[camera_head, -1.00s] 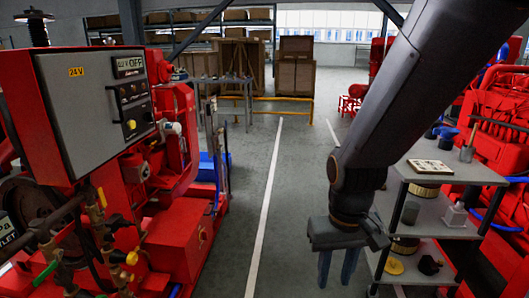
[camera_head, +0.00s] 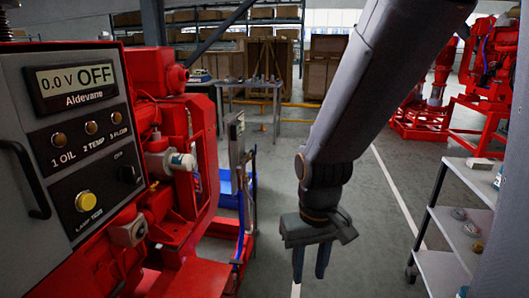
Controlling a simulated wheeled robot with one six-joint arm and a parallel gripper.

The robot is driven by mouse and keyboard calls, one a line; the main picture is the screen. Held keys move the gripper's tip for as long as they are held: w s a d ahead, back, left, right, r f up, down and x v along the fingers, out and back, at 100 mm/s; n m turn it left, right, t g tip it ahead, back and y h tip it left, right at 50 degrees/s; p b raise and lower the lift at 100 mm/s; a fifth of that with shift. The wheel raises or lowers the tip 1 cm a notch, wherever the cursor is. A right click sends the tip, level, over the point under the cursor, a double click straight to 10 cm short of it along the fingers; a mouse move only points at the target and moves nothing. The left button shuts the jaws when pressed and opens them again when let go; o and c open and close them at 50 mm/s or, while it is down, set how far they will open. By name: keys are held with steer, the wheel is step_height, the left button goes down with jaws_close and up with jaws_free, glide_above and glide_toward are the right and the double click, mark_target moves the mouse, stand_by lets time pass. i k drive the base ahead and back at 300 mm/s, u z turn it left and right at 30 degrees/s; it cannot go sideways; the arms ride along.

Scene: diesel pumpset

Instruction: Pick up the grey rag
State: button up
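I cannot make out a grey rag in this view. My gripper (camera_head: 311,268) hangs fingers-down in front of the aisle, right of the red pumpset. Its two dark fingers are apart, with nothing visible between them. The gripper touches nothing that I can see.
A grey control panel (camera_head: 75,130) stands close at the left on the red pumpset (camera_head: 190,225). A shelf cart (camera_head: 455,235) with small items is at the right edge, partly cut off. A table (camera_head: 250,84) with items stands farther back. The aisle floor between is clear.

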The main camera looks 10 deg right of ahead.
mark_target(473, 163)
steer(key=z, duration=0.2)
steer(key=i, duration=1.6)
steer(key=z, duration=1.25)
steer(key=i, duration=1.05)
steer(key=z, duration=0.85)
